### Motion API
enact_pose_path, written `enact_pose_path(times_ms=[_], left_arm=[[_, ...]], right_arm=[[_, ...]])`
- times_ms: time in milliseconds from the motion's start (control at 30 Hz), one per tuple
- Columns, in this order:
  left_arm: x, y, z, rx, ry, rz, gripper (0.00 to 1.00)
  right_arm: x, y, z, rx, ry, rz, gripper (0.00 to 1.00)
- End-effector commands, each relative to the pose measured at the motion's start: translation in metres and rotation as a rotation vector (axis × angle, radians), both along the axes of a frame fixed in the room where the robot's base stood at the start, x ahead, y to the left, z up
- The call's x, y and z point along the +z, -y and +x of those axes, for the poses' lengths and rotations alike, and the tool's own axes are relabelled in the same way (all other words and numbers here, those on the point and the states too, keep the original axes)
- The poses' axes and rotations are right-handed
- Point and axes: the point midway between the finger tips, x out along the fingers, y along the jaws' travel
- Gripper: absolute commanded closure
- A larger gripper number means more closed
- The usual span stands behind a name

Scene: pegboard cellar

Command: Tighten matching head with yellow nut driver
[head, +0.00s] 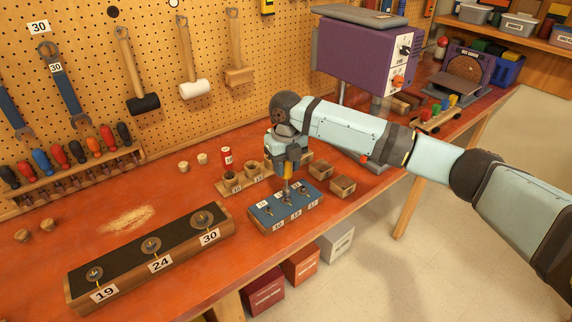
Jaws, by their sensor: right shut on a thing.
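My right gripper (287,158) is shut on the yellow nut driver (287,171), which is held upright with its shaft down. The driver is over the blue block (256,219), which carries several small bolt heads and number labels; the front ones seem to read 10, 13 and 17. The driver's tip is at or just above the middle head (285,200); I cannot tell whether it is seated. My left gripper is not in view.
A long black-topped block (125,258) marked 19, 24 and 30 lies at front left. Small wooden boxes (342,186) sit right of the blue block. A purple machine (358,60) stands behind my arm.

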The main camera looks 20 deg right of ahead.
Motion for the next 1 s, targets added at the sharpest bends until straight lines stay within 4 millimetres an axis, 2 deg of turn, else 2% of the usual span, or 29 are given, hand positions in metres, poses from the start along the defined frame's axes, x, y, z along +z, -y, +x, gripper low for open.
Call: enact_pose_path(times_ms=[1000], left_arm=[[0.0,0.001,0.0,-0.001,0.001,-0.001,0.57]], right_arm=[[-0.02,0.0,0.0,0.0,0.0,0.0,1.0]])
